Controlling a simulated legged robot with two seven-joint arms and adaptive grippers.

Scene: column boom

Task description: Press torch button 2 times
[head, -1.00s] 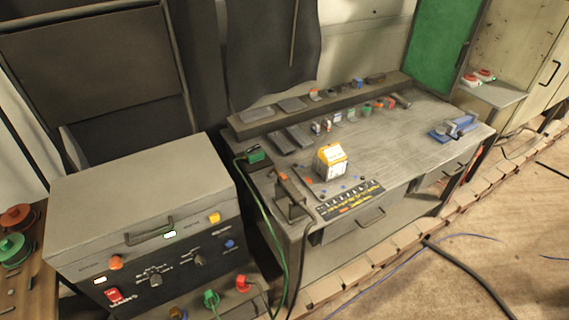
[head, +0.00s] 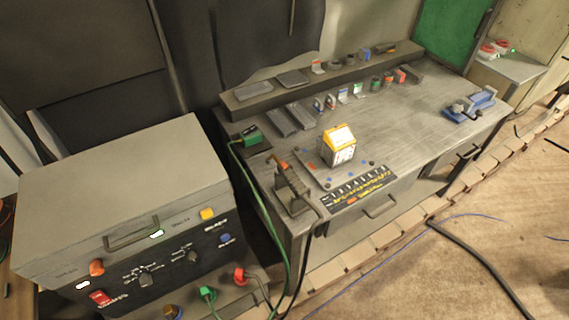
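What looks like the torch (head: 291,184) stands at the near left corner of the grey workbench (head: 420,115), seemingly in a dark holder. A small orange part (head: 283,164) shows near its top; I cannot tell if it is the button. A dark cable runs down from the torch over the bench's front edge. Neither of my grippers is in view, and nothing touches the torch.
A grey power unit (head: 120,190) with knobs and coloured buttons stands left of the bench. A yellow-and-white box (head: 338,146) stands right of the torch. A blue vise (head: 470,107) sits at the bench's right. Cables (head: 470,265) lie on the floor, which is otherwise open at right.

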